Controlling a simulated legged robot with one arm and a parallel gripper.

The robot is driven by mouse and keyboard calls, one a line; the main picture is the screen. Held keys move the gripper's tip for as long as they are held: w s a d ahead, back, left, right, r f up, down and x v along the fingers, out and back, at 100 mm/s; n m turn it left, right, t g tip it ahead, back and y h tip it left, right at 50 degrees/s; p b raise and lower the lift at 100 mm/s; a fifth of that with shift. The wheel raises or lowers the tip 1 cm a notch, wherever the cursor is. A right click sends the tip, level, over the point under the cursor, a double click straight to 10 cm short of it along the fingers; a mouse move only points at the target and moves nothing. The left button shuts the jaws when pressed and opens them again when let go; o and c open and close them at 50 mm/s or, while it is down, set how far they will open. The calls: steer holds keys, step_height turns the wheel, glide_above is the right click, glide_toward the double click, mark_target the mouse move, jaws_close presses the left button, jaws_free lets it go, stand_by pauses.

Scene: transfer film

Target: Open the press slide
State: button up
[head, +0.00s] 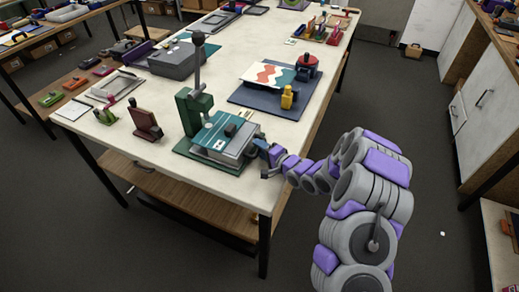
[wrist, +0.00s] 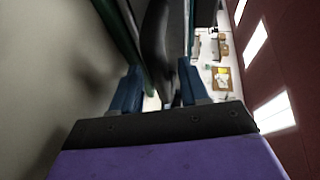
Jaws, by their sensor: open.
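The press (head: 196,112) stands at the table's near end, with a green body and an upright grey lever topped by a ball. Its slide (head: 228,150) looks like a grey block with a teal plate on top, low at the front; I cannot tell how far it is out. My gripper (head: 268,158) is at the slide's right end, by a small dark part there. In the wrist view my gripper's blue fingers (wrist: 160,90) are apart, with a dark rounded bar (wrist: 157,45) between them. I cannot tell whether they touch it.
The white table (head: 130,130) holds a blue board with a red-and-white patterned sheet (head: 268,75), a yellow piece (head: 287,97), a grey box (head: 178,62) and small red and green tools at left. The floor to the right is mostly clear.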

steer(key=shift+w+a, duration=0.2)
steer(key=shift+w, duration=0.05)
steer(key=shift+f, duration=0.1)
jaws_close()
stand_by(0.3)
